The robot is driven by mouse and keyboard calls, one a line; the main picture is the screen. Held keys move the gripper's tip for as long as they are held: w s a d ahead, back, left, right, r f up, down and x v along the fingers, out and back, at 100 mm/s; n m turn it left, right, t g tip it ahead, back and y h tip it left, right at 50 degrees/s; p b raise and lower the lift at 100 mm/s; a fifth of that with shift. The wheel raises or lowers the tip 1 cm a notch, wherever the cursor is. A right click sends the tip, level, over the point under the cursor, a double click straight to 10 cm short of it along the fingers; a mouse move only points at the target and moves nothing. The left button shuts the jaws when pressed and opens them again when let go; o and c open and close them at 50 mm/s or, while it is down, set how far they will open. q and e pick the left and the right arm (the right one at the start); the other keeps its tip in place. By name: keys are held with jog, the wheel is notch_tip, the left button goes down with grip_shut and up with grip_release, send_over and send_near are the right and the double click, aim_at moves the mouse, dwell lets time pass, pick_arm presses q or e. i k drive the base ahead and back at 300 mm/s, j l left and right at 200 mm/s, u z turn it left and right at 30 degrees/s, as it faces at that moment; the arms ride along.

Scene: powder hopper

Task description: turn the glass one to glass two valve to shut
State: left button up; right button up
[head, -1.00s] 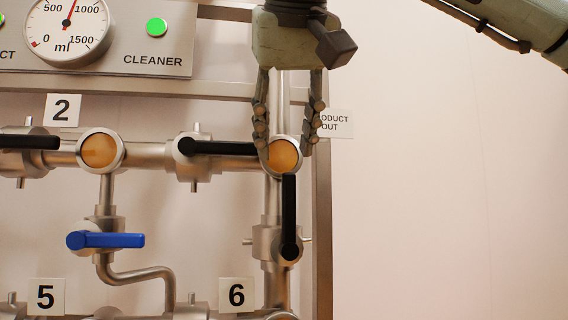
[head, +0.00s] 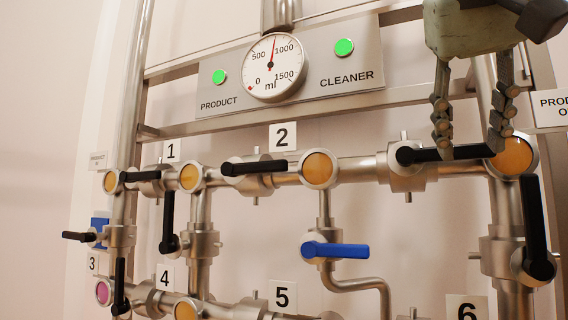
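The horizontal pipe between the sight glass by label 1 (head: 190,177) and the sight glass by label 2 (head: 319,168) carries a valve (head: 258,181). Its black handle (head: 255,168) lies along the pipe. Both glasses look amber. My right gripper (head: 470,150) hangs fingers down at the upper right, well to the right of this valve. My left gripper is out of view.
A gauge (head: 274,67) and green PRODUCT (head: 219,77) and CLEANER (head: 344,47) lights sit on a panel above. A blue handle (head: 335,250) sits below label 2. More pipes and black-handled valves fill the lower left. The wall at far left is bare.

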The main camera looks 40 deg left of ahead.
aim_at(228, 169)
jog(key=u, duration=1.25)
